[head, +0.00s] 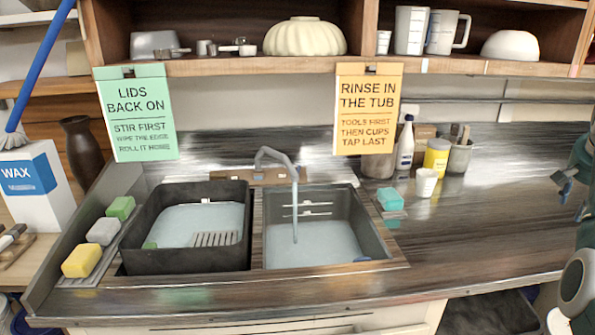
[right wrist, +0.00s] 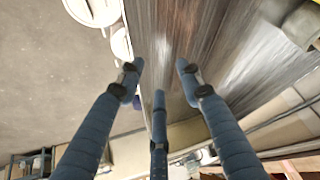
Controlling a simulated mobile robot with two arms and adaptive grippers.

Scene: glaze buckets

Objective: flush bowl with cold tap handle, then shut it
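The double sink has a dark left basin (head: 130,250) and a grey right basin (head: 375,235), with pale blue water or a pale blue floor in both. A grey tap (head: 275,154) arches over the right basin; a thin grey vertical line below its end may be spout or running water. A brown block (head: 245,178) sits behind the tap; I cannot make out the cold handle. My right gripper (head: 565,184) is at the far right edge, well away from the tap. In the right wrist view its fingers (right wrist: 159,75) are spread and empty. My left gripper is not in view.
Sponges (head: 102,231) line the left rim. A teal sponge (head: 390,200) and white cup (head: 426,183) stand right of the sink. A white bottle (head: 405,145) and yellow jar (head: 437,157) stand behind. Two hanging signs (head: 368,110) frame the tap. The right counter (head: 480,235) is largely clear.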

